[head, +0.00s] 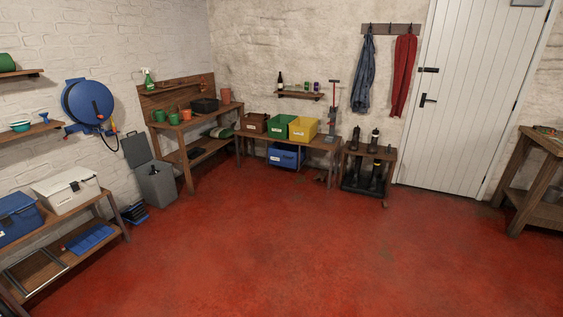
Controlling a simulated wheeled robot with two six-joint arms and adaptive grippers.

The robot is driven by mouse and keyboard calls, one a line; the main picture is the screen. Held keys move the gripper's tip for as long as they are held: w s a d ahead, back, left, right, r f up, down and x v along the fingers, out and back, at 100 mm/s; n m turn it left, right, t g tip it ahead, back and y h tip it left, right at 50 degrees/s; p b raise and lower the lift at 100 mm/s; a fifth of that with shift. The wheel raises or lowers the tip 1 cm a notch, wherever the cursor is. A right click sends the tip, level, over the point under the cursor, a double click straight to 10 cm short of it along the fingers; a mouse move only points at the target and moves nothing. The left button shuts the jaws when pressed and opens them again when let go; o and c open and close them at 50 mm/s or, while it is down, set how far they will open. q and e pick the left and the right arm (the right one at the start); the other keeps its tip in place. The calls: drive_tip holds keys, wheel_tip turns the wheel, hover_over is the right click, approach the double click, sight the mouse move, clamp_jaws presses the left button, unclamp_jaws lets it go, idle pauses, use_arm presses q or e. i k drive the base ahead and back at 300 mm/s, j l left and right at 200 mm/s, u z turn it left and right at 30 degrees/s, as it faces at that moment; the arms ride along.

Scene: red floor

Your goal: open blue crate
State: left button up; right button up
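A blue lidded crate (17,222) stands on the low wooden bench at the far left, partly cut off by the picture's left edge. Its lid looks shut. A second blue container (284,157), a bin with a white label, sits under the bench at the back wall, below the green and yellow bins. I cannot tell from the view whether it has a lid. Neither of my grippers is in view.
A white lidded box (67,190) stands beside the left blue crate on the low bench (108,221). An open grey bin (158,184), a potting bench (205,120) and a boot rack (367,172) line the walls. The red floor (290,250) is clear in the middle.

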sight(287, 153)
drive_tip(key=i, duration=5.35)
drive_tip(key=i+l+u, duration=0.2)
drive_tip(key=i, duration=0.35)
drive_tip(key=i+u, duration=0.15)
drive_tip(key=i, duration=0.35)
